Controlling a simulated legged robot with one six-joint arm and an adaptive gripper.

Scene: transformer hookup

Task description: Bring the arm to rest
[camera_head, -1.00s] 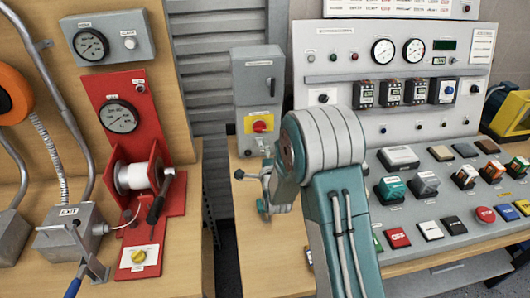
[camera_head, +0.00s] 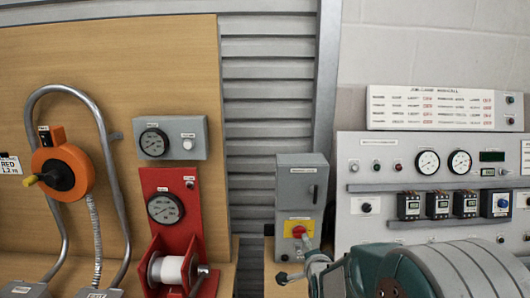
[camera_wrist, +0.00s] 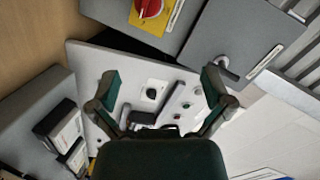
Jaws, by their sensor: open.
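My gripper shows in the wrist view (camera_wrist: 160,88) with its two green fingers spread wide and nothing between them. In the head view my arm fills the bottom right, and part of my gripper (camera_head: 290,277) shows just below the grey switch box (camera_head: 302,190). The box carries a red rotary switch on a yellow plate (camera_head: 298,229). I cannot tell from the head view whether the gripper touches the box. The wrist view shows the red switch (camera_wrist: 150,8) at the top, apart from the fingers.
The grey control panel (camera_head: 375,228) with gauges and breakers stands right, partly behind my arm. A red winch stand (camera_head: 165,183) and an orange reel (camera_head: 62,172) with bent pipes are on the left. A grey shutter (camera_head: 262,110) is behind.

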